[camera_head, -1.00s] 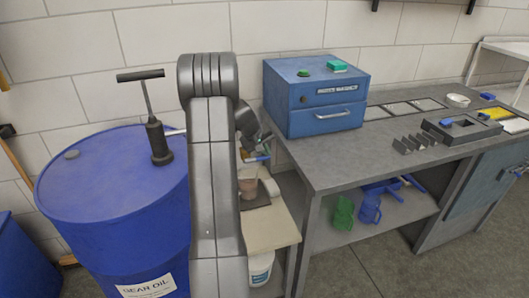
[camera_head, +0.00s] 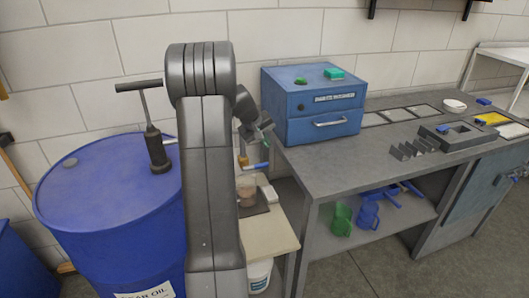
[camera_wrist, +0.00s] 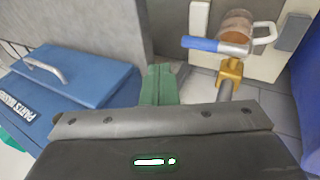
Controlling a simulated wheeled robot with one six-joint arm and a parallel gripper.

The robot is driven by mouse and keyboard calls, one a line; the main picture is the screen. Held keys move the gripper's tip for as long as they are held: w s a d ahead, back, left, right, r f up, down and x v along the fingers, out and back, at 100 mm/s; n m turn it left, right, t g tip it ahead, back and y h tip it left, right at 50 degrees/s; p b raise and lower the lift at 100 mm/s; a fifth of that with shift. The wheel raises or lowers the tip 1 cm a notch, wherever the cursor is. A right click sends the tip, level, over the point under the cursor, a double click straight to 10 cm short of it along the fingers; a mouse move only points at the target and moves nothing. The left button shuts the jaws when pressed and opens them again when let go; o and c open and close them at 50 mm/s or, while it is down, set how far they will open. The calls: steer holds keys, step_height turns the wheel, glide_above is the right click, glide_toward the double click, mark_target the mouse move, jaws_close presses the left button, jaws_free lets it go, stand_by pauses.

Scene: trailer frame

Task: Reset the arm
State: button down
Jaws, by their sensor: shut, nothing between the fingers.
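My arm stands upright in the middle of the head view. My gripper (camera_head: 264,128) is partly hidden behind it, left of the blue parts washer (camera_head: 318,103). In the wrist view my gripper's green fingers (camera_wrist: 158,85) are together and hold nothing. They point toward the grey side of the bench and appear clear of things. The parts washer (camera_wrist: 70,80) fills the left of the wrist view.
A blue-handled brass valve (camera_wrist: 215,45) is near my gripper, with a brown-filled cup (camera_wrist: 237,25) beyond it. A blue oil drum (camera_head: 105,195) with a hand pump (camera_head: 155,145) stands left. The workbench (camera_head: 340,160) holds several trays at right.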

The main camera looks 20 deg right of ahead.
step_height(320, 180, up, 5)
glide_above(264, 165)
steer(key=s, duration=0.3)
steer(key=shift+w+r, duration=0.15)
steer(key=w+f, duration=0.1)
steer(key=f, duration=0.8)
steer(key=w+f+b, duration=0.1)
steer(key=f, duration=0.4)
steer(key=shift+w+a, duration=0.1)
steer(key=shift+w, duration=0.25)
steer(key=shift+r, duration=0.15)
